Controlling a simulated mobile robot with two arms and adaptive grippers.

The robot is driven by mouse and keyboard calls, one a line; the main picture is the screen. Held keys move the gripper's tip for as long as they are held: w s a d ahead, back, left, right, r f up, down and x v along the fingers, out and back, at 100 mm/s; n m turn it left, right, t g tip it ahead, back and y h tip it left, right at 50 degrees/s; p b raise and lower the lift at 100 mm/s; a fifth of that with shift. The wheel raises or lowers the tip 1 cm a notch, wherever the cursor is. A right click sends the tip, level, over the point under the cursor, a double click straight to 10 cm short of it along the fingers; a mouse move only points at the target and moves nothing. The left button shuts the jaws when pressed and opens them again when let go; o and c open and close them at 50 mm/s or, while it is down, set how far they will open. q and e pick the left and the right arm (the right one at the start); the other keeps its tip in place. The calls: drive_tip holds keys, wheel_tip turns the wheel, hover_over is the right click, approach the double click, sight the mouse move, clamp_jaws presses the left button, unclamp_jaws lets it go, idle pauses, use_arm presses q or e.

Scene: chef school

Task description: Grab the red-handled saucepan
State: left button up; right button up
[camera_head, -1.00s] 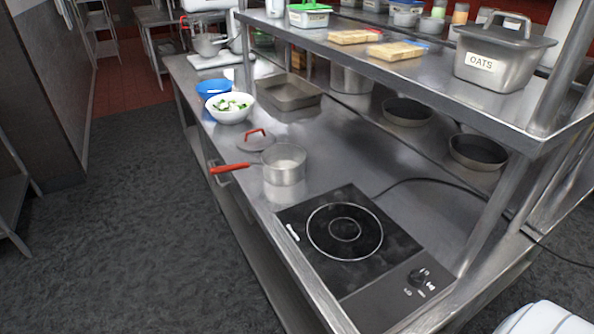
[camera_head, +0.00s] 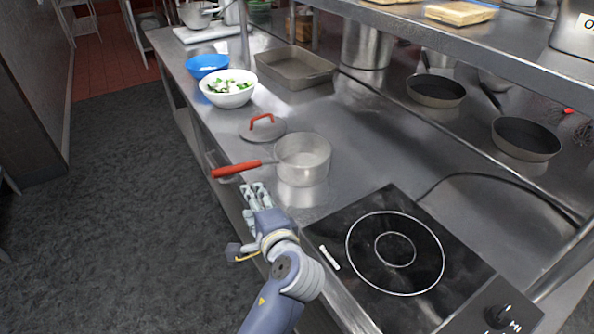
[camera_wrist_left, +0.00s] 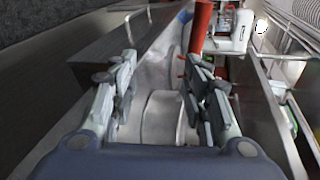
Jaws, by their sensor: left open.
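The saucepan (camera_head: 303,168) is a silvery pot standing on the steel counter, left of the black hob. Its red handle (camera_head: 237,169) points left, over the counter's front edge. My left gripper (camera_head: 256,188) is open and empty, close to the handle on its near side and apart from the pot. In the left wrist view, the red handle (camera_wrist_left: 202,28) shows upright beyond the right fingertip, not between the fingers of the left gripper (camera_wrist_left: 161,56). The pot cannot be made out clearly there. My right gripper is not in view.
A lid with a red grip (camera_head: 262,128) lies behind the handle. A white bowl of food (camera_head: 228,96), a blue bowl (camera_head: 207,68) and a baking tray (camera_head: 295,75) stand farther back. The induction hob (camera_head: 394,251) is bare. An overhead shelf (camera_head: 440,36) spans the right.

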sight(241, 170)
use_arm(q)
drive_tip(key=shift+y, duration=0.6)
drive_tip(key=w+a+r, duration=0.2)
drive_tip(key=w, duration=0.1)
drive_tip(key=w+a+r+p, duration=0.1)
drive_tip(key=shift+w, duration=0.35)
drive_tip(key=shift+w+a, duration=0.15)
drive_tip(key=shift+w, duration=0.2)
drive_tip(key=x, duration=0.1)
drive_tip(key=p+x, duration=0.1)
drive_tip(key=x, duration=0.1)
drive_tip(key=shift+w+r, duration=0.15)
drive_tip(key=shift+w, duration=0.25)
drive_tip(key=shift+w+a, duration=0.1)
drive_tip(key=shift+w, duration=0.2)
drive_tip(key=shift+w+t, duration=0.1)
drive_tip(key=shift+t, duration=0.2)
clamp_jaws()
use_arm(e)
drive_tip(key=shift+s+d+r, duration=0.3)
drive_tip(key=shift+s+r, duration=0.45)
drive_tip(key=shift+r, duration=0.15)
